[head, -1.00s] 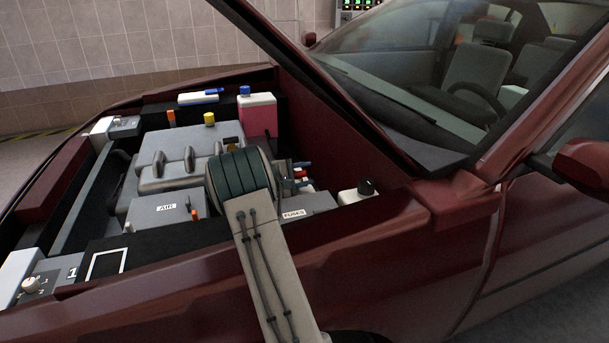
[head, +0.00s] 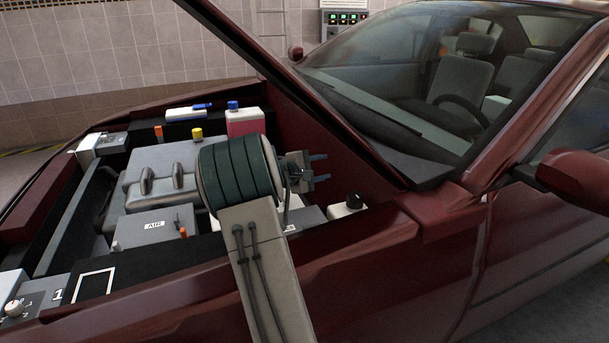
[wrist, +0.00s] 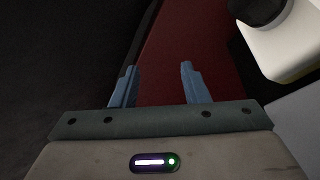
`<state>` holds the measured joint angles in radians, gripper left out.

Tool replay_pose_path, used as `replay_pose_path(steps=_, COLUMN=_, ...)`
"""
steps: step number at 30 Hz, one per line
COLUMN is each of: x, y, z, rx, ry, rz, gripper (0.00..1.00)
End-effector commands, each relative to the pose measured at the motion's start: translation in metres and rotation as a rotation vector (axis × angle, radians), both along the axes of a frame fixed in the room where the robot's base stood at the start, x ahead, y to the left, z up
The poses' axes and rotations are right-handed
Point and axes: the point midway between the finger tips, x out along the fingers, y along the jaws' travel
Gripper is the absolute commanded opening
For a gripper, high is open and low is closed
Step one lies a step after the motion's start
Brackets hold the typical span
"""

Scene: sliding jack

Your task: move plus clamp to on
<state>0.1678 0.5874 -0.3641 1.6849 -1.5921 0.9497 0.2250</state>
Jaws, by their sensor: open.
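My gripper (head: 320,167) is open and empty. It is raised over the right part of the engine bay, pointing right, in the head view. In the wrist view the two blue-grey fingers of my gripper (wrist: 156,84) stand apart with a dark red body panel (wrist: 168,45) beyond them. I cannot make out a plus clamp in either view. My arm covers the part of the bay between the engine cover and the fuse box.
A white reservoir with a black cap (head: 350,205) stands below my gripper; it also shows in the wrist view (wrist: 285,45). The AIR box (head: 155,228), pink-filled tank (head: 245,122) and engine cover (head: 150,170) lie left. The raised hood (head: 300,110) slopes close behind.

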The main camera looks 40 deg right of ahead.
Motion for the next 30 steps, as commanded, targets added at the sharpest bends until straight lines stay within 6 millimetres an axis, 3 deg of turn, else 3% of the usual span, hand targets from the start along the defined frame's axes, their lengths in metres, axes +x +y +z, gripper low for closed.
replay_pose_path(steps=6, x=-0.022, y=-0.011, z=0.015, rx=0.000, ry=0.000, rz=0.000, gripper=0.41)
replay_pose_path(steps=17, x=-0.027, y=-0.014, z=0.018, rx=0.000, ry=0.001, rz=0.001, gripper=0.41)
replay_pose_path(steps=21, x=-0.029, y=-0.015, z=0.015, rx=0.024, ry=-0.012, rz=0.001, gripper=0.05)
replay_pose_path(steps=22, x=-0.030, y=-0.016, z=0.013, rx=0.042, ry=-0.021, rz=0.001, gripper=0.00)
replay_pose_path(steps=30, x=-0.042, y=-0.005, z=-0.031, rx=0.431, ry=-0.279, rz=0.034, gripper=0.00)
